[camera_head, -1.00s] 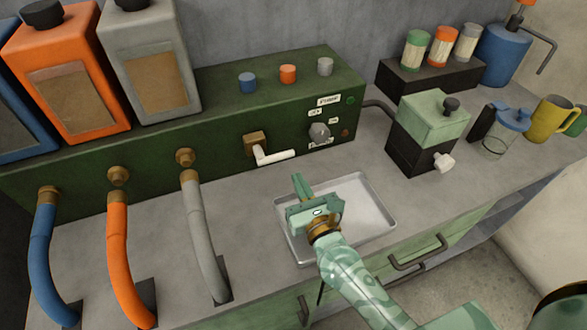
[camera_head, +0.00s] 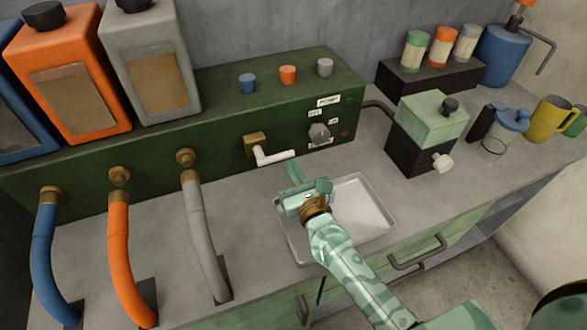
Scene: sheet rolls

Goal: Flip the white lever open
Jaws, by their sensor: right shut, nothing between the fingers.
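The white lever (camera_head: 276,157) sits on a brass fitting (camera_head: 255,142) at the front of the dark green box (camera_head: 225,122). It points to the right, roughly level. My right gripper (camera_head: 293,172) is shut and empty. In the picture its fingertips show just below the lever, over the back left part of the metal tray (camera_head: 365,205). I cannot tell whether the fingertips touch the lever; a small gap seems to show. My left gripper is not in view.
A grey knob (camera_head: 319,133) is right of the lever. Blue, orange (camera_head: 118,250) and grey (camera_head: 205,245) hoses stand to the left. A small green-and-black grinder-like box (camera_head: 430,125) stands to the right. The counter between the grey hose and tray is clear.

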